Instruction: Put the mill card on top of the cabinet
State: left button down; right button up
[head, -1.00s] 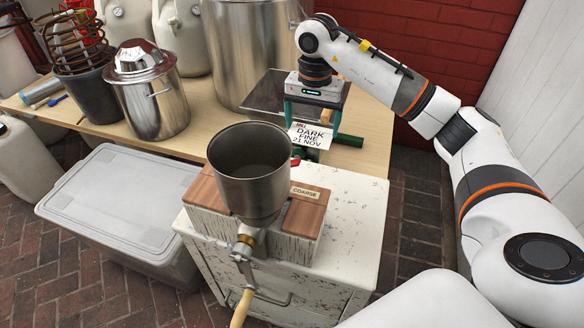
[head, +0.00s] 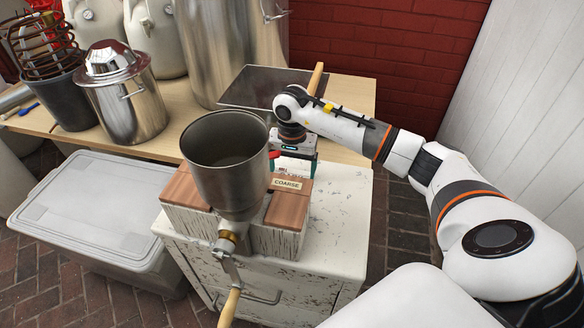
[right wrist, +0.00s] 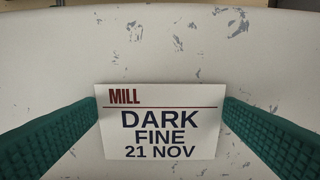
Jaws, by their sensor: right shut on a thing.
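The mill card (right wrist: 160,130) is white with a red MILL heading and the words DARK FINE 21 NOV. My right gripper (right wrist: 160,103) is shut on it, with a teal finger at each side edge. In the head view my right gripper (head: 291,172) is over the back of the white, worn cabinet (head: 345,205), just behind the mill. There the card (head: 292,164) is mostly hidden. The scuffed cabinet top (right wrist: 205,45) lies beneath the card in the wrist view. I cannot tell whether the card touches it. My left gripper is not in view.
The grain mill (head: 228,165), with a steel hopper and a wooden base labelled COARSE, takes up the cabinet's front left. The cabinet top is bare on the right. A wooden table (head: 355,95) with pots stands behind. A lidded grey bin (head: 95,205) is at left.

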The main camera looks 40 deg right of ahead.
jog(key=shift+f, duration=0.3)
jog(key=o, duration=0.7)
jog(key=shift+r, duration=0.1)
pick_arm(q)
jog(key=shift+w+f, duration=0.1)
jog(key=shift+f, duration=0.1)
pick_arm(e)
jog(key=shift+s+f, duration=0.1)
jog(key=shift+f, duration=0.1)
jog(key=shift+r, duration=0.5)
notch_tip(320, 180, up, 7)
jog(key=shift+r+p, duration=0.1)
jog(key=shift+p, duration=0.65)
notch_tip(320, 180, up, 5)
send_over(292, 174)
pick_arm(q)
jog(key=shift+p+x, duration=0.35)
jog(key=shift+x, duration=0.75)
